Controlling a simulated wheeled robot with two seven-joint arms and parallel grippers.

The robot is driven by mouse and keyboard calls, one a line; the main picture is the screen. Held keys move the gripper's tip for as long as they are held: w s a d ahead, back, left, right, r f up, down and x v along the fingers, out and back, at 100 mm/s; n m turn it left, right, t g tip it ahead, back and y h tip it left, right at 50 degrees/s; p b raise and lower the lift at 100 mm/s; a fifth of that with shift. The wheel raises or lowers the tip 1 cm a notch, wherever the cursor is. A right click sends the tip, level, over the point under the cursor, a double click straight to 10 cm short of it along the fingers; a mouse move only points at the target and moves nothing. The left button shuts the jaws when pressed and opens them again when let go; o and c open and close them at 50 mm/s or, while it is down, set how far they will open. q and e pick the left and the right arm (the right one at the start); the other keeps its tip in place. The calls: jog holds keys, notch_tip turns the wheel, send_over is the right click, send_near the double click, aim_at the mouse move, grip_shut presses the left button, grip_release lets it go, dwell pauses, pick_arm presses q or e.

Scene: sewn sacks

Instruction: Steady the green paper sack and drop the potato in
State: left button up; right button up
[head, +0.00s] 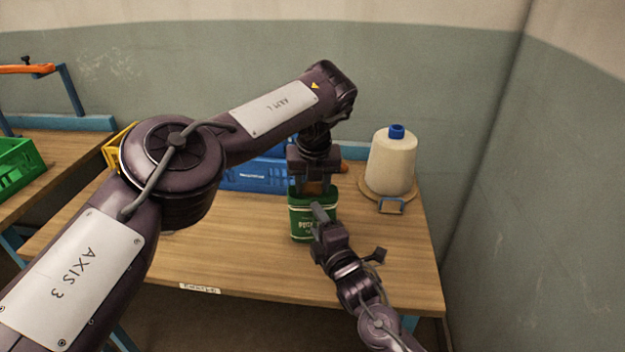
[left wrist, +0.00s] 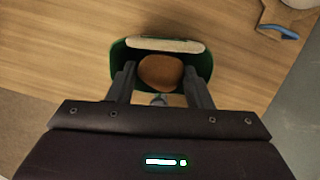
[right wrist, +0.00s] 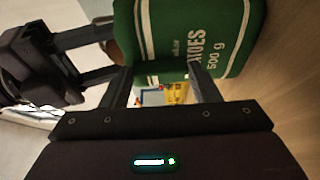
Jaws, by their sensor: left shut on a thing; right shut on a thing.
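The green paper sack (head: 301,226) with white lettering stands upright and open on the wooden table. My left gripper (head: 314,186) is above it, shut on the brown potato. In the left wrist view the potato (left wrist: 158,73) sits between the fingers, over the sack's mouth (left wrist: 119,62). My right gripper (head: 318,214) is at the sack's near side, shut on its upper edge. The right wrist view shows the sack's lettered face (right wrist: 190,40) by the fingertips (right wrist: 160,78); the exact grip point is hard to see. The sack's bottom inside is hidden.
A cream thread cone (head: 391,163) with a blue top stands on a round board right of the sack. A small blue-edged item (head: 391,206) lies before it. A blue crate (head: 250,178) is behind.

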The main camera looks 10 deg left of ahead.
jog(key=shift+f, duration=0.1)
pick_arm(q)
jog(key=o, duration=0.9)
jog(key=v, duration=1.2)
pick_arm(e)
jog(key=o, duration=1)
jog(key=shift+o, duration=0.2)
